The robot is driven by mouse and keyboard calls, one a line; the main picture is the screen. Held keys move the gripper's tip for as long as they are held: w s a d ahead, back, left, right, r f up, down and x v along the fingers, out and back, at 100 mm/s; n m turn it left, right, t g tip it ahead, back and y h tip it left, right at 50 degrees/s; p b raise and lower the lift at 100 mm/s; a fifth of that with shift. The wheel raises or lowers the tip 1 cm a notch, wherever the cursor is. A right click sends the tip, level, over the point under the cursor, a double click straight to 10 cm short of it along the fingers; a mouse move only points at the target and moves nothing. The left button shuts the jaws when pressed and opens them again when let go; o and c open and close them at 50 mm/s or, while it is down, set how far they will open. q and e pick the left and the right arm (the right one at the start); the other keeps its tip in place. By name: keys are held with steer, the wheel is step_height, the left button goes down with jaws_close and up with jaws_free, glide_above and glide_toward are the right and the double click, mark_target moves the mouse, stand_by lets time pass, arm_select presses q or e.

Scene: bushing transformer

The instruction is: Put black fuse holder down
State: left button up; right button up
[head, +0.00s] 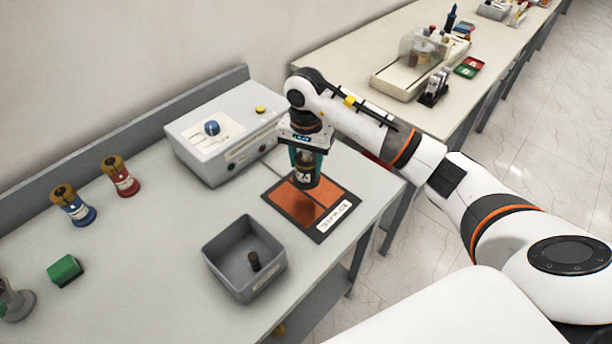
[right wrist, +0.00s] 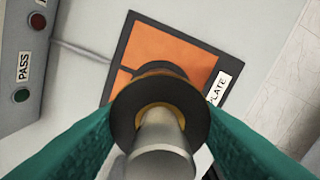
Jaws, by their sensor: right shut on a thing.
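The black fuse holder (head: 306,171) is held upright in my right gripper (head: 307,160), above the orange plate with a dark border (head: 336,192). A dark shadow lies on the plate below it, and a gap shows between holder and plate. In the right wrist view the two teal fingers are shut on the black fuse holder (right wrist: 163,110), seen from its metal top end with a brass ring and black collar. The orange plate (right wrist: 170,45) shows behind it, with a white label at its edge. My left gripper is not in view.
A grey tester box (head: 222,135) with a blue knob stands behind the plate. A grey open bin (head: 225,268) holding a small dark piece is in front. Blue (head: 75,207) and red (head: 122,178) holders and a green block (head: 65,270) stand at left.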

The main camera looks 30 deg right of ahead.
mark_target(306, 177)
steer(key=shift+f, duration=0.95)
step_height(306, 177, down, 4)
steer(key=shift+r+p, duration=0.15)
steer(key=shift+p, duration=0.7)
steer(key=shift+f+b, duration=0.25)
steer(key=shift+b, duration=0.05)
steer(key=o, duration=1.1)
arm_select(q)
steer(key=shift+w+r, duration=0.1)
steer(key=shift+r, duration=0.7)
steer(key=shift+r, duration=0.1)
arm_select(e)
steer(key=shift+r, duration=0.1)
